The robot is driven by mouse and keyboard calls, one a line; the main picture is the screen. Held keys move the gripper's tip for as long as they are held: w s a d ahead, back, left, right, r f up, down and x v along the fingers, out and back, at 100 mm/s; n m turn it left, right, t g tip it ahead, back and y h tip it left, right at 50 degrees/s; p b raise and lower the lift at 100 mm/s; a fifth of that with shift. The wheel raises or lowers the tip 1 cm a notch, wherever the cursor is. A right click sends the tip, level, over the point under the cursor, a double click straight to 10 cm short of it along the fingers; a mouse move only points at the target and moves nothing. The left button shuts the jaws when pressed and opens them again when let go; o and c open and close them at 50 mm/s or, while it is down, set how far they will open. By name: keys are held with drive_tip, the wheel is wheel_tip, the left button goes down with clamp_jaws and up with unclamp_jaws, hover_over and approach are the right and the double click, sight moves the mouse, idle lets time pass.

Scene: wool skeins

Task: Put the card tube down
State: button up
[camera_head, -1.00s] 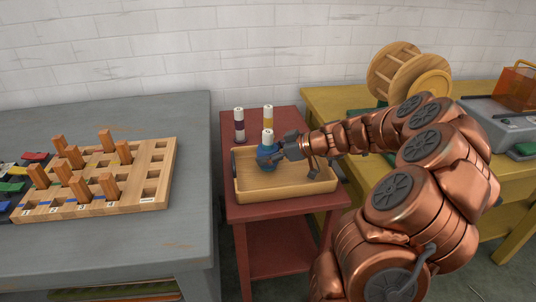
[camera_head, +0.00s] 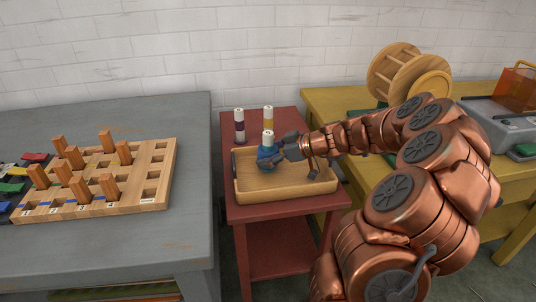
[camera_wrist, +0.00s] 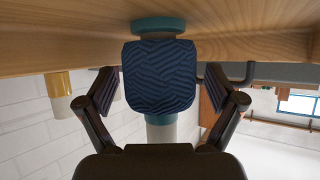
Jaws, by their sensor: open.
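The card tube (camera_head: 268,135) is white with blue wool wound around its middle. It stands upright at the left end of the wooden tray (camera_head: 290,191). In the upside-down wrist view, the wool (camera_wrist: 160,75) hides the tube's middle, and its teal foot (camera_wrist: 158,24) meets the tray's wood. My gripper (camera_head: 279,153) is at the tube from the right. In the wrist view my gripper (camera_wrist: 157,92) is open, with a finger on either side of the wool and gaps showing between them.
A tube with purple wool (camera_head: 239,127) and one with yellow wool (camera_head: 268,117) stand behind the tray on the red table (camera_head: 233,211). The tray's right part is clear. A peg board (camera_head: 155,192) sits on the grey table to the left. A wooden spool (camera_head: 390,70) stands behind my arm.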

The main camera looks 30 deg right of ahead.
drive_tip(key=v, duration=1.2)
idle(0.3)
